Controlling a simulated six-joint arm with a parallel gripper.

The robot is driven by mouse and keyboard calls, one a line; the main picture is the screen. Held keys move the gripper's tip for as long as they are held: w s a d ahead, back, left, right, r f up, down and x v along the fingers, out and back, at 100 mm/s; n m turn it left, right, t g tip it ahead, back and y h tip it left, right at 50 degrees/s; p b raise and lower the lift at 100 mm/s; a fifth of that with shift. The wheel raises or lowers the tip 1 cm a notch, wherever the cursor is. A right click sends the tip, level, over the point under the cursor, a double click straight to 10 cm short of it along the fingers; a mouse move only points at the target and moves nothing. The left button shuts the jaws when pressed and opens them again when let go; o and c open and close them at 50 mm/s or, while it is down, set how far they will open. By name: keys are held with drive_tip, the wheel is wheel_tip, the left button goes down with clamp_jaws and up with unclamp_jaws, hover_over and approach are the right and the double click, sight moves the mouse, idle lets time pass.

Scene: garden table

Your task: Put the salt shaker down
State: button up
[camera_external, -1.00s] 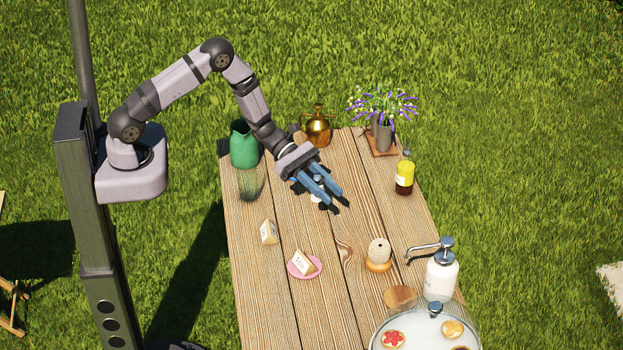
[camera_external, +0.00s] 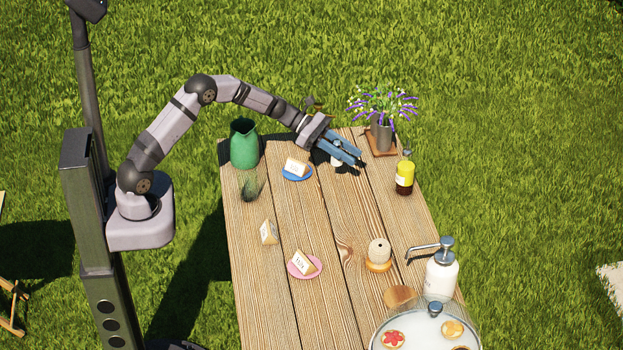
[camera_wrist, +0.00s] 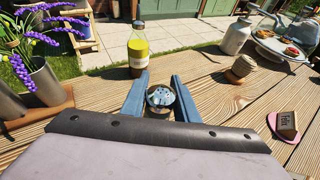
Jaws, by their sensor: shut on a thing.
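The salt shaker (camera_wrist: 160,98) has a round metal top with holes and sits between the two blue fingers of my gripper (camera_wrist: 161,92) in the wrist view. In the external view my gripper (camera_external: 347,152) is shut on it over the far end of the wooden table. A small whitish part of the shaker (camera_external: 336,162) shows under the fingers there. The shaker looks upright. I cannot tell whether its base touches the table (camera_external: 330,215).
A vase of purple flowers (camera_external: 381,135) on a wooden base and a yellow bottle (camera_external: 404,176) stand close by on the right. A blue plate with a labelled wedge (camera_external: 296,170) and a green pitcher (camera_external: 244,145) are on the left. The table's middle has bare room.

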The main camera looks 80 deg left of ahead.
drive_tip(key=w+a+r+n+t+y, duration=0.2)
drive_tip(key=w+a+n+y, duration=0.25)
drive_tip(key=a, duration=0.35)
drive_tip(key=shift+y, duration=0.25)
drive_tip(key=shift+s+d+f+p, duration=0.15)
drive_tip(key=shift+f+p, duration=0.1)
drive_tip(key=shift+f, duration=1.4)
drive_tip(key=shift+s+f+p, duration=0.2)
drive_tip(key=shift+f, duration=1.4)
drive_tip(key=shift+s+d+f+p, duration=0.15)
drive_tip(key=shift+f+p, duration=0.1)
drive_tip(key=shift+f, duration=1.4)
drive_tip(key=shift+a+f, duration=0.1)
drive_tip(key=shift+f, duration=0.1)
drive_tip(key=o, duration=1.1)
drive_tip(key=shift+r, duration=0.2)
drive_tip(key=shift+s, duration=0.1)
